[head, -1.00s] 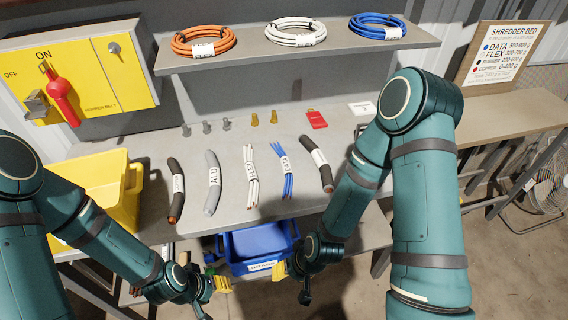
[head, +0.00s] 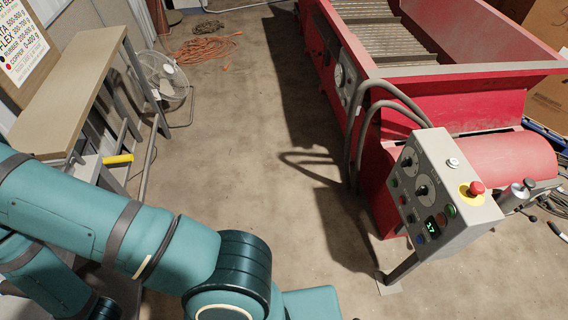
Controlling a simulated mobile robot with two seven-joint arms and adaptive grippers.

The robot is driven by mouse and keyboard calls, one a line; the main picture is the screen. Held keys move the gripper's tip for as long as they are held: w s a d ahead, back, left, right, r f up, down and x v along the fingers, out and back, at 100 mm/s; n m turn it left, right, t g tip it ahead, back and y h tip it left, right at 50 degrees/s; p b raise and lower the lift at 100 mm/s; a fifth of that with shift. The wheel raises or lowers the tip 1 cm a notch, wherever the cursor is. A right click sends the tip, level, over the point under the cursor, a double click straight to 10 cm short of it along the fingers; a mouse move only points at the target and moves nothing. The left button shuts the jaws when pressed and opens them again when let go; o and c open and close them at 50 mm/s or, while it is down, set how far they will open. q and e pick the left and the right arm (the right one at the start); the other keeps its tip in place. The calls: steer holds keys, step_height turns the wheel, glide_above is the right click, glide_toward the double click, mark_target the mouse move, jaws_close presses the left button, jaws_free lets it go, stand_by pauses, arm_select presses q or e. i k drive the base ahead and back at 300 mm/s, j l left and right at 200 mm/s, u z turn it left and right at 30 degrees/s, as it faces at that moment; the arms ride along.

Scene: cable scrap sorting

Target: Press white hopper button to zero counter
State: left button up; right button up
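A grey control box (head: 465,222) stands at the right on a leg, at the near end of the red hopper machine (head: 440,105). A small round white button (head: 453,163) sits on the box's upper face. A small display (head: 431,226) with green digits is on the front face; it seems to read 37. A red mushroom button (head: 477,187) on a yellow base is near the white button. My teal arm crosses the lower left, well short of the box. Neither gripper shows; nothing touches the white button.
Grey hoses (head: 365,110) loop from the machine to the box. A silver-knobbed lever (head: 518,192) is right of the box. A bench (head: 80,95), a fan (head: 165,75) and an orange cable coil (head: 203,48) are left. Bare concrete floor (head: 250,160) lies between bench and machine.

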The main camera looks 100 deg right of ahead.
mark_target(453, 162)
steer(key=z, duration=4.8)
